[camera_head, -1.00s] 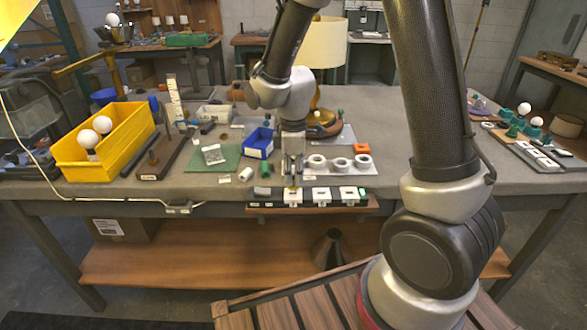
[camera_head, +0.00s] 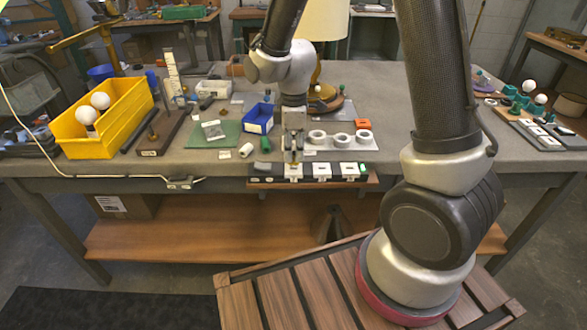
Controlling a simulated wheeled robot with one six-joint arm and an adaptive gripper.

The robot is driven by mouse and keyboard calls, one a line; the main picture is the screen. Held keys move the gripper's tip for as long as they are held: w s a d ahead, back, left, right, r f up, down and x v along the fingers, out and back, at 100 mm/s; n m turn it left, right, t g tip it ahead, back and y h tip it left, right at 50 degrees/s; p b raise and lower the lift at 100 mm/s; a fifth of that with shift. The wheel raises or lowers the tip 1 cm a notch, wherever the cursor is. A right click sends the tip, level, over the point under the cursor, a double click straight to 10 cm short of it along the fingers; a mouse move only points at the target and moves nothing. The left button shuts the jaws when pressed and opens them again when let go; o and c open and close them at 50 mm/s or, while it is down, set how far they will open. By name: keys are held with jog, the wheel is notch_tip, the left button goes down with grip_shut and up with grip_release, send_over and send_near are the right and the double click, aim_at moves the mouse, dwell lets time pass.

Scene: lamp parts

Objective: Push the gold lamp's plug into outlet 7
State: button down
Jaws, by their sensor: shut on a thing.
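The gold lamp stands at the back of the table, partly behind my arm; its cream shade (camera_head: 325,20) is cut by the top edge. My gripper (camera_head: 293,160) points down at the front edge of the table, shut on a small gold-coloured piece, likely the plug, mostly hidden by the fingers. It is directly over a white socket of the dark outlet strip (camera_head: 338,179). Whether the plug touches or enters the socket cannot be told. Outlet numbers are too small to read. A green light (camera_head: 363,168) shows at the strip's right end.
A grey tray with white rings (camera_head: 340,139) lies just behind the strip. A blue bin (camera_head: 259,119), green mat (camera_head: 212,134) and yellow bin (camera_head: 108,125) with white bulbs stand to the left. An orange block (camera_head: 362,123) is to the right.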

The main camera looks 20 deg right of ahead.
jog(key=shift+f, duration=1.05)
dwell(3.7)
jog(key=c, duration=1.2)
grip_release()
jog(key=shift+c, duration=0.2)
notch_tip(320, 180, up, 12)
jog(key=s+d+r+m+t, duration=0.2)
jog(key=s+d+r+m, duration=0.4)
jog(key=s, duration=0.3)
jog(key=s+d+r+m+t, duration=0.2)
jog(key=s+d+r+m, duration=0.4)
jog(key=s+d+m, duration=0.2)
jog(key=shift+s+d+r+t, duration=0.2)
jog(key=shift+s+d+t, duration=0.15)
jog(key=shift+s, duration=0.65)
